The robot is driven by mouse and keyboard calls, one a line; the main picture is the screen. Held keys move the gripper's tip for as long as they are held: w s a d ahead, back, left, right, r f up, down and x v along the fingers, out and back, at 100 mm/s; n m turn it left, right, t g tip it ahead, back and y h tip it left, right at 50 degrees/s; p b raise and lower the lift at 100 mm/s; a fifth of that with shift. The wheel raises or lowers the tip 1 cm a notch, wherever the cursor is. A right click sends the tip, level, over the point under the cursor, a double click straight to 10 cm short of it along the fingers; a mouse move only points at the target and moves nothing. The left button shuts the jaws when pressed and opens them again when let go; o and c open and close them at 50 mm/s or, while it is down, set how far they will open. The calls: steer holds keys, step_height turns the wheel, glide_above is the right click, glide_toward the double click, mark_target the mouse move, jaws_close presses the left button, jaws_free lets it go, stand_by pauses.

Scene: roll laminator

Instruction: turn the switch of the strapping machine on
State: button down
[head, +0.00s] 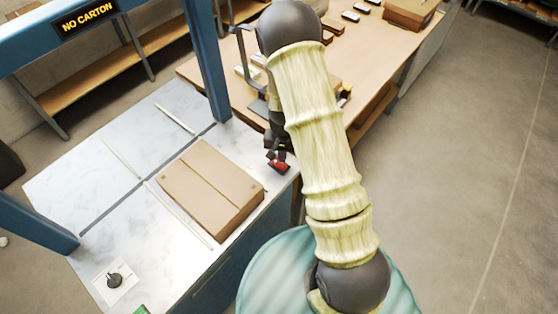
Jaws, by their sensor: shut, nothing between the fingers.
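The strapping machine has a pale marbled top (60,187) and a blue arch (208,60) with a sign reading "NO CARTON" (87,17). A black knob on a white plate (114,281) sits at the top's near left corner. A small red and black part (279,167) is at the top's right edge. I cannot tell which of these is the switch. My gripper (277,156) is shut and empty, right at the red part and far from the black knob. My arm partly hides the area, and contact with the red part is unclear.
A closed brown carton (210,190) lies on the machine top, left of my gripper. A green piece (141,310) shows at the bottom edge. Behind is a wooden table (370,68) with small items and a box (410,12). The floor (460,170) at right is clear.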

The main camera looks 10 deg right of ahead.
step_height(320, 180, up, 4)
steer(key=shift+f+p, duration=0.1)
steer(key=shift+p, duration=1.15)
step_height(320, 180, up, 11)
steer(key=n+t+b, duration=0.1)
steer(key=n, duration=0.1)
glide_above(282, 166)
steer(key=s, duration=0.5)
steer(key=s+r+n+t+b, duration=0.1)
steer(key=s+r+n, duration=0.1)
steer(key=s+r, duration=0.5)
steer(key=s, duration=0.2)
steer(key=shift+s+r+n+t, duration=0.3)
steer(key=shift+n, duration=0.1)
